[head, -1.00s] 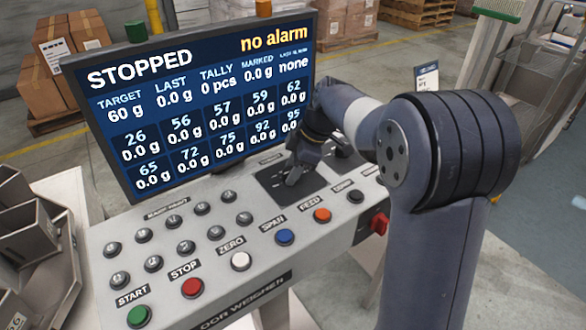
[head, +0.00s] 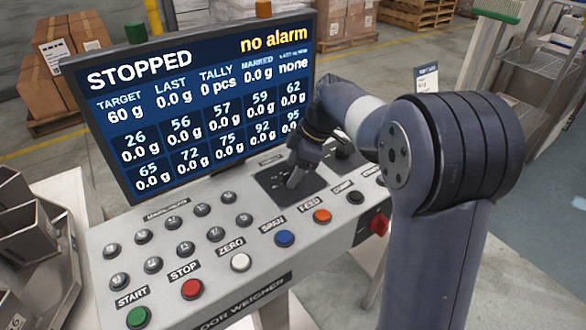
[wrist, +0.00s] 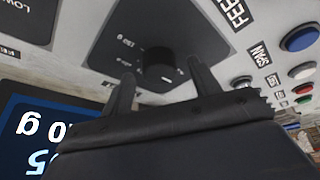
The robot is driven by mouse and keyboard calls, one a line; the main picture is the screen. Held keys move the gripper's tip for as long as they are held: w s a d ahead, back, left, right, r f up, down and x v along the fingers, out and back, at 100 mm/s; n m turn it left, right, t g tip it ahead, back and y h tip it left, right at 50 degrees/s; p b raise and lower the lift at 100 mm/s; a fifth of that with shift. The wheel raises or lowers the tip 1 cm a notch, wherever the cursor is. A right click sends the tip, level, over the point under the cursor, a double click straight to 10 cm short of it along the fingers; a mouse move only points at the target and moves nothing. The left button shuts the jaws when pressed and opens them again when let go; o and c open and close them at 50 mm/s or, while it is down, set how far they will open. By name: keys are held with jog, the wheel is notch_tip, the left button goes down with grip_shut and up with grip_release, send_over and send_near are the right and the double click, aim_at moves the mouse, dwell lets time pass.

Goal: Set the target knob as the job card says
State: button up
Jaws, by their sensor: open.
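A black round knob (wrist: 160,68) sits on a dark plate (wrist: 185,22) with a printed gram scale; one mark seems to read 120 g. My gripper (wrist: 160,76) is open, its two fingers at either side of the knob in the wrist view. I cannot tell whether they touch it. In the head view my gripper (head: 296,176) is low over the dark plate (head: 268,186) and hides the knob. The screen (head: 200,110) reads STOPPED, no alarm, TARGET 60 g. A small white card (head: 427,79) stands behind my arm, too small to read.
The console (head: 215,265) carries green START (head: 138,317), red STOP (head: 192,289), white ZERO (head: 240,262), blue SPAN (head: 284,238) and orange FEED (head: 322,216) buttons. Several small dark buttons lie left. A second dark plate (wrist: 25,20) and a red switch (head: 380,223) are near.

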jog(key=v, duration=1)
jog(key=x, duration=1)
jog(key=shift+a+f, duration=0.1)
jog(key=shift+f, duration=0.2)
